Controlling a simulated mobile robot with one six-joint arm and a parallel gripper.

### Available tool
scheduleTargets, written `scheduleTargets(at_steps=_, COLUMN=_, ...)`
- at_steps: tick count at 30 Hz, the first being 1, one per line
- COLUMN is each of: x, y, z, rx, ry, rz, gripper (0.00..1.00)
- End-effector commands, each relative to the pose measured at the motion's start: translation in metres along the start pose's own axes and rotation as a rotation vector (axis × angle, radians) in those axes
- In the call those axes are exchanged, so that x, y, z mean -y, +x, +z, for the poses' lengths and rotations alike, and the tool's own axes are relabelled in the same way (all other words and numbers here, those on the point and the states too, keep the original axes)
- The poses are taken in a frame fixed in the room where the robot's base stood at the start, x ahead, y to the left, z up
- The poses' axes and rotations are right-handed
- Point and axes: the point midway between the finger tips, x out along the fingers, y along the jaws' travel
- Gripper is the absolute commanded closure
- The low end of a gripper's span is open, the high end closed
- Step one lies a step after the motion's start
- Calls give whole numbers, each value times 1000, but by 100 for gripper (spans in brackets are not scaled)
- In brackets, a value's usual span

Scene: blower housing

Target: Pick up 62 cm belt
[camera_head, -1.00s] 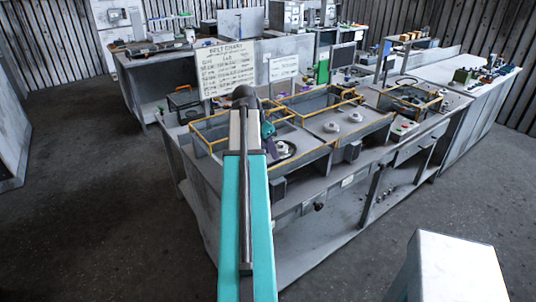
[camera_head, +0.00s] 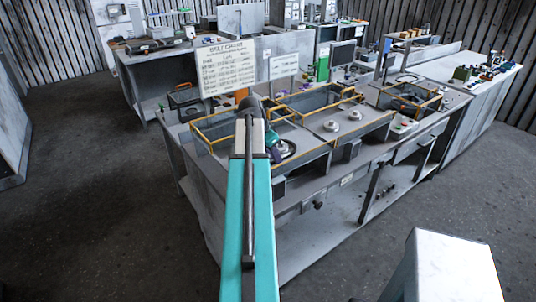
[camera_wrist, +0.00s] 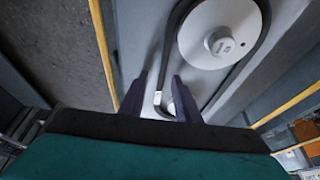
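A black belt (camera_wrist: 265,25) runs around a large pale pulley (camera_wrist: 222,35) in the wrist view and narrows toward a small pale round piece (camera_wrist: 170,103). I cannot read its length. My gripper (camera_wrist: 161,85) is open, its two dark fingers on either side of one belt run and the small round piece. Whether the fingers touch the belt I cannot tell. In the head view my gripper is mostly hidden behind my arm, beside a pale pulley (camera_head: 284,149) in the left bay of the bench.
Yellow rails (camera_head: 215,120) edge the bench (camera_head: 225,195) bays; a rail (camera_wrist: 103,50) also stands close left in the wrist view. A belt chart board (camera_head: 227,68) and a smaller sign (camera_head: 283,66) stand behind. More pulleys (camera_head: 331,126) sit in the middle bay. Floor is clear at left.

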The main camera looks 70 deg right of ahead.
Motion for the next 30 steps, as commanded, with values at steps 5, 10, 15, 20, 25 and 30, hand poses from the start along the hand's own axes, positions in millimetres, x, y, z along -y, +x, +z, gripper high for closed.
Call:
scheduleTargets(at_steps=5, x=0, y=0, z=0, rx=0, ry=0, rz=0, gripper=74)
scheduleTargets(at_steps=10, x=0, y=0, z=0, rx=0, ry=0, rz=0, gripper=100)
scheduleTargets(at_steps=15, x=0, y=0, z=0, rx=0, ry=0, rz=0, gripper=100)
scheduleTargets(at_steps=20, x=0, y=0, z=0, rx=0, ry=0, rz=0, gripper=100)
scheduleTargets(at_steps=25, x=0, y=-3, z=-2, rx=0, ry=1, rz=0, gripper=100)
scheduleTargets(at_steps=30, x=1, y=-11, z=-6, rx=-1, ry=1, rz=-1, gripper=100)
